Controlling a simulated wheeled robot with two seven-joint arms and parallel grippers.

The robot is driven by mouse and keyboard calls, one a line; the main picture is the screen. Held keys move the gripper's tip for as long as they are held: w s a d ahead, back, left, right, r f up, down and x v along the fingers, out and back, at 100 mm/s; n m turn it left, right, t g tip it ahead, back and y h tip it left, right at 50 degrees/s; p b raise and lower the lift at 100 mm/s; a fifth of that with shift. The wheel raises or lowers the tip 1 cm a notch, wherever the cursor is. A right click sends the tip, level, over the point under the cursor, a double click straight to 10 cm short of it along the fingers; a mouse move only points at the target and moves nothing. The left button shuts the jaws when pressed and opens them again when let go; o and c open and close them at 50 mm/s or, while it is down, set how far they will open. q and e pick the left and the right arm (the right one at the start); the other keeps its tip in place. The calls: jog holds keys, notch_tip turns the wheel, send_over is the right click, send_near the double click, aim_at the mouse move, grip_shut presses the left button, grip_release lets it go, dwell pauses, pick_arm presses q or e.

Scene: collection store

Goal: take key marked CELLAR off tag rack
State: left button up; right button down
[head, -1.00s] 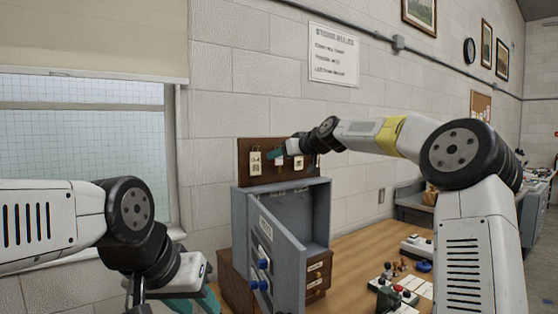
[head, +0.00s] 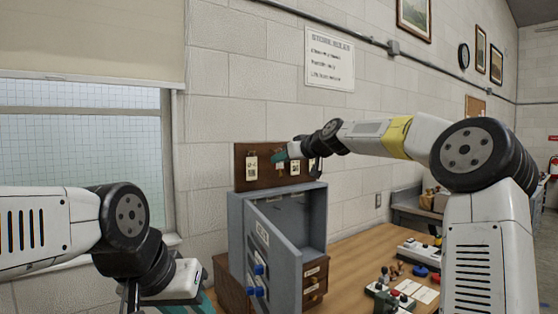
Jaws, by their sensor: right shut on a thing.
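The tag rack (head: 242,182) is a dark brown board on the wall above the grey cabinet. A pale tag (head: 251,167) hangs at its left, and another pale tag (head: 295,168) hangs right of the middle. Their lettering is too small to read, so I cannot tell which is CELLAR. My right gripper (head: 281,156), with teal fingers, is at the rack between these tags, shut on a small key that it largely hides. I cannot tell whether that key is clear of its hook. My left gripper (head: 198,304) is low at the bottom edge, partly cut off; its jaw opening cannot be made out.
The grey cabinet (head: 237,225) stands below the rack with its door (head: 273,240) swung open and blue knobs on it. A wooden drawer unit (head: 316,285) is beneath it. The wooden table (head: 352,250) holds a control box (head: 418,250) and small items at the right.

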jog(key=s+d, duration=0.9)
jog(key=s, duration=0.3)
jog(key=shift+s, duration=0.35)
jog(key=shift+r, duration=0.1)
jog(key=shift+r, duration=0.3)
dwell(0.3)
jog(key=shift+s+d, duration=0.1)
jog(key=shift+d, duration=0.05)
jog(key=shift+f+v, duration=0.15)
jog(key=shift+v, duration=0.5)
jog(key=shift+f+v, duration=0.15)
jog(key=shift+v, duration=0.55)
jog(key=shift+s+d, duration=0.15)
